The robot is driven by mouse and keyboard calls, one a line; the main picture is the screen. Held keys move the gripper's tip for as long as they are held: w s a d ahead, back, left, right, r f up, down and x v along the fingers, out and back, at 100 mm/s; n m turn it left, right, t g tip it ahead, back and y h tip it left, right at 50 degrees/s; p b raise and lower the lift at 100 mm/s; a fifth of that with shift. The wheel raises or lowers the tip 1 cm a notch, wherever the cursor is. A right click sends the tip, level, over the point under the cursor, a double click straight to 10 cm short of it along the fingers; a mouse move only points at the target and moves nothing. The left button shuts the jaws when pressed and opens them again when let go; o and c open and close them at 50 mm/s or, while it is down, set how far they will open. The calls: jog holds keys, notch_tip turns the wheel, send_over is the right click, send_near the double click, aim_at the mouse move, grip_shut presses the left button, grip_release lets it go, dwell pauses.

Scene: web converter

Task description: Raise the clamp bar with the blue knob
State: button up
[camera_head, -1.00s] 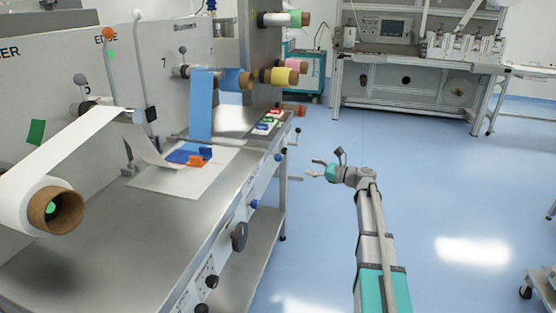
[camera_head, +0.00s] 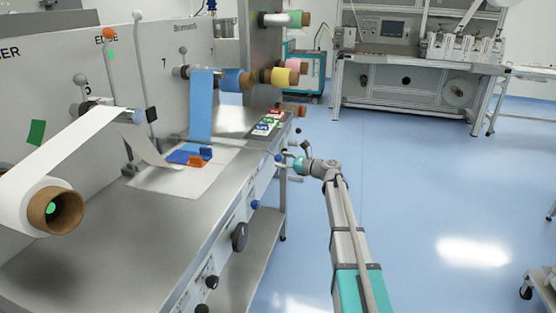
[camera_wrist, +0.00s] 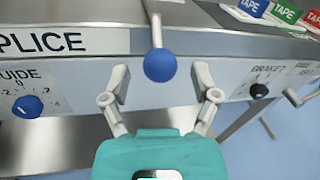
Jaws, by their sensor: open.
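The blue ball knob (camera_wrist: 160,65) sits at the end of a thin metal rod (camera_wrist: 156,28) that reaches over the table's front edge in the wrist view. The blue knob (camera_head: 278,157) also shows in the head view, at the end of the clamp bar (camera_head: 225,144) lying across the table. My gripper (camera_wrist: 160,82) is open, with one finger on each side of the knob. The fingers look apart from the knob, and nothing is held. In the head view my gripper (camera_head: 286,160) is beside the knob at the table's front edge.
A blue guide dial (camera_wrist: 28,106) and a black brake dial (camera_wrist: 259,90) are on the front panel. Tape boxes (camera_head: 266,125) lie on the table near the bar. A white roll (camera_head: 40,205) stands at the left.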

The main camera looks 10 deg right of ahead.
jog(key=shift+x, duration=0.95)
grip_shut()
